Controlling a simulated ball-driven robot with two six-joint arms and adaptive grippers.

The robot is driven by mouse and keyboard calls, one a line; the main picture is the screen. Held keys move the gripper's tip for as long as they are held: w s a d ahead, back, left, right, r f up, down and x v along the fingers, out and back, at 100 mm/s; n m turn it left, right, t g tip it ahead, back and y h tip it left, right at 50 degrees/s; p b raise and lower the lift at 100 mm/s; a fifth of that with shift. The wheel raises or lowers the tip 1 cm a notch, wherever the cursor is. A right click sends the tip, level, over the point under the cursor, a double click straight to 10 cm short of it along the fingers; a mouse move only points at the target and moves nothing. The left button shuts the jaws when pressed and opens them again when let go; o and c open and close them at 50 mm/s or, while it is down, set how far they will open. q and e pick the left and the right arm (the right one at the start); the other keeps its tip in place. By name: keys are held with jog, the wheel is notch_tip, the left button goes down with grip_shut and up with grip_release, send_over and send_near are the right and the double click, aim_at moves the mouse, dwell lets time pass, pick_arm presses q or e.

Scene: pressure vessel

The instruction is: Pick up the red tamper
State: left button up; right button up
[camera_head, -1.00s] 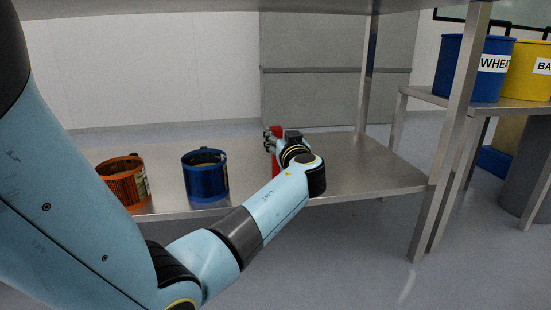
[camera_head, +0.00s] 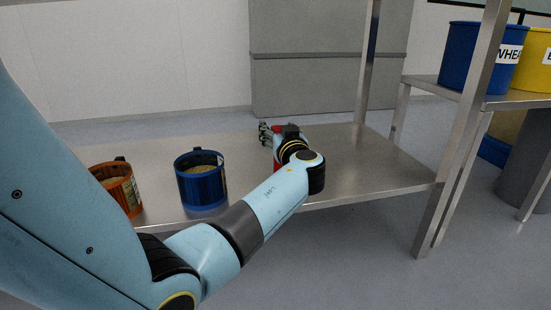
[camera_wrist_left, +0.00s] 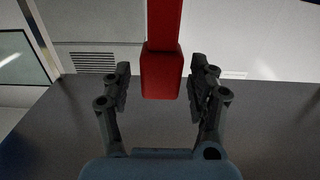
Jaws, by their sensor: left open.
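The red tamper (camera_wrist_left: 162,75) stands upright on the steel shelf in the left wrist view. It has a narrower upper part and a wider block below, and its top is cut off by the frame. My left gripper (camera_wrist_left: 161,80) is open, with one finger on each side of the tamper's wide block and a visible gap on both sides. In the head view, my left gripper (camera_head: 270,134) reaches over the shelf and hides most of the tamper (camera_head: 277,163); only bits of red show beside it.
An orange container (camera_head: 122,190) and a blue container (camera_head: 202,186) stand on the steel shelf (camera_head: 375,170) left of my gripper. Shelf posts (camera_head: 465,120) rise at right. A blue WHEAT bin (camera_head: 470,58) and a yellow bin (camera_head: 534,62) stand on another table.

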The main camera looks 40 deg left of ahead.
pick_arm(q)
jog(key=shift+c, duration=0.4)
jog(key=c, duration=1.1)
grip_shut()
jog(key=shift+r, duration=0.1)
